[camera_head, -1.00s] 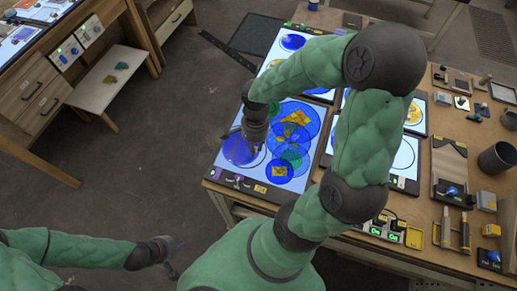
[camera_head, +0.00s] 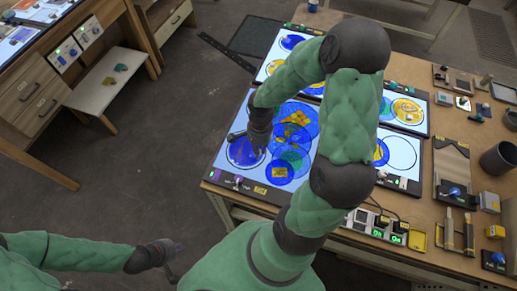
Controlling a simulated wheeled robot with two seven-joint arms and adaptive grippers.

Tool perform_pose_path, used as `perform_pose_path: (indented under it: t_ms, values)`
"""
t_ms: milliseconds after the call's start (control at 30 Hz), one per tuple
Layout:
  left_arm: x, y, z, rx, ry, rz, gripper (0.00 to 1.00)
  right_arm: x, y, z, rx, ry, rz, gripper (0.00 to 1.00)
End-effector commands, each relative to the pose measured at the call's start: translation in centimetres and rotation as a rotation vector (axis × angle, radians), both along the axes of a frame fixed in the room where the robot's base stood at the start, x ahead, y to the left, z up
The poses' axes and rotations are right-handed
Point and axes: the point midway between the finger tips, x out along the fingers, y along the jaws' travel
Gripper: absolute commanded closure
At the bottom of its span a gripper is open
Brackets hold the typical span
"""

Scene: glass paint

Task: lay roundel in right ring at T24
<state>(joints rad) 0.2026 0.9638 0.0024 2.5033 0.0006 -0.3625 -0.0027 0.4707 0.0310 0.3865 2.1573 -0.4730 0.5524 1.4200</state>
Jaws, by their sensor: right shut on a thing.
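My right gripper (camera_head: 260,149) points down over the left light panel (camera_head: 213,174), at the right side of a dark blue roundel (camera_head: 242,153). It is shut on the roundel's edge, though the arm partly hides the fingertips. The roundel lies within or just above a thin ring outline at the panel's lower left; contact with the panel cannot be told. An empty ring (camera_head: 402,153) shows on the right light panel (camera_head: 410,178). The T24 label is too small to read. My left gripper (camera_head: 176,258) is open and empty over the floor at the lower left.
Overlapping blue discs and yellow pieces (camera_head: 280,172) lie right of the roundel. A rear panel (camera_head: 268,68) and another with a yellow disc (camera_head: 407,110) also carry pieces. Tools and a dark cup (camera_head: 497,158) crowd the bench's right side.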

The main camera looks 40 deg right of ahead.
Motion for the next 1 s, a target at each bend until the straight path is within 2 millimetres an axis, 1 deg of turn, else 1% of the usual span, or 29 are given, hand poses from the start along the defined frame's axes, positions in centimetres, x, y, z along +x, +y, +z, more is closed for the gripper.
perform_pose_path:
  t_ms: [100,133,200,533,667,767,1000]
  values:
    - [0.0,0.0,-0.4,0.0,0.0,0.0,1.0,0.0,0.0,-0.4,0.0,-0.001,0.0,1.0]
    - [0.0,0.0,-0.4,0.0,0.0,0.0,1.0,0.0,0.0,-0.3,0.0,0.0,0.0,0.69]
    - [0.0,0.0,-0.3,0.0,0.0,0.0,1.0,0.0,0.0,-0.3,0.0,0.0,0.0,0.51]
    - [0.0,0.0,-0.2,0.0,0.0,0.0,1.0,0.0,0.0,-0.2,0.0,0.0,0.0,0.51]
    - [0.0,0.0,0.2,0.0,0.0,0.0,1.0,0.0,0.0,0.3,0.0,0.0,0.0,0.51]
    - [0.0,0.0,0.6,0.0,0.0,0.0,1.0,0.2,-0.2,1.8,-0.002,-0.003,0.0,0.51]
    - [0.0,0.0,1.7,0.0,0.0,0.0,1.0,0.5,-0.7,6.7,-0.003,-0.005,-0.001,0.51]
